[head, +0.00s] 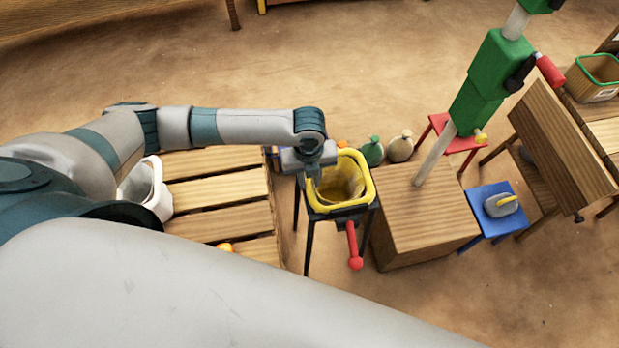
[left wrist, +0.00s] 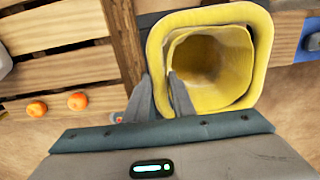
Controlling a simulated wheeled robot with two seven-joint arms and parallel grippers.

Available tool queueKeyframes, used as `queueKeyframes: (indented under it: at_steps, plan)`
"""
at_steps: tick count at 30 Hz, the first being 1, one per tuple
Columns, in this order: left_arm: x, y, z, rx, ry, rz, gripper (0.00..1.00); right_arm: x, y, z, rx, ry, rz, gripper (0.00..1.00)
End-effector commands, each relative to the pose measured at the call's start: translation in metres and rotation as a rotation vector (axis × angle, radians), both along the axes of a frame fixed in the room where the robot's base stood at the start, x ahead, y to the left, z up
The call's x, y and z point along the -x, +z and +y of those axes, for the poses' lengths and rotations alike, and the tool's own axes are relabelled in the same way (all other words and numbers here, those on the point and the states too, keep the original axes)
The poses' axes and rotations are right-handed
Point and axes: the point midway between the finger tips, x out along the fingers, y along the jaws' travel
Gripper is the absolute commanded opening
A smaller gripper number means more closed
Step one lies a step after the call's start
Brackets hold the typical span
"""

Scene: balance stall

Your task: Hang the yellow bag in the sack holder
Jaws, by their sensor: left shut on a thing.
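The yellow bag (head: 362,168) is upright and open at the top, with a thick square rim. It is at the top of the sack holder, a stand with dark legs (head: 308,245) and a red handle (head: 354,245). My left gripper (head: 313,172) is shut on the left side of the bag's rim. In the left wrist view, the fingers (left wrist: 160,88) straddle the near left wall of the yellow bag (left wrist: 262,50), and its inside looks empty. I cannot tell whether the rim rests on the holder, since the bag covers its top. My right gripper is out of view.
A wooden box (head: 425,215) with a pole and green parts stands right of the holder. A slatted pallet (head: 225,185) with a white bag (head: 157,190) is left. Two small sacks (head: 400,147) stand behind. A blue stool (head: 490,225) is farther right.

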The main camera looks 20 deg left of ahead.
Motion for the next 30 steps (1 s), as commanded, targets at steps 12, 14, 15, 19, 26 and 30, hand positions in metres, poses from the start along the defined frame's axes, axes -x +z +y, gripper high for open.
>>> queueKeyframes:
  at_steps: [12, 14, 15, 19, 26, 30]
  plan:
    - [0.0, 0.0, -0.0002, 0.001, 0.0, -0.001, 0.0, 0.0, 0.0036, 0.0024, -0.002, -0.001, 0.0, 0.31]
    - [0.0, 0.0, -0.0002, 0.001, 0.0, -0.001, 0.0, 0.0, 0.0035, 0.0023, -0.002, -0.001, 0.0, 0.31]
    - [0.0, 0.0, -0.0002, 0.001, 0.0, -0.001, 0.0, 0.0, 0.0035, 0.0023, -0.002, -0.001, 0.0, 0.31]
    - [-0.0001, 0.0, -0.0001, 0.0, 0.0, 0.0, 0.44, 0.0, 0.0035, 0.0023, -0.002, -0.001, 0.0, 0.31]
    - [0.0002, -0.0002, 0.0001, 0.0, 0.0, 0.0, 0.44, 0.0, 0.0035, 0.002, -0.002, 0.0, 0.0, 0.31]
    - [0.0001, 0.0013, 0.0001, 0.0, 0.0, 0.0, 0.44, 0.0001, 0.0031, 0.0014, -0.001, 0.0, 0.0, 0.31]
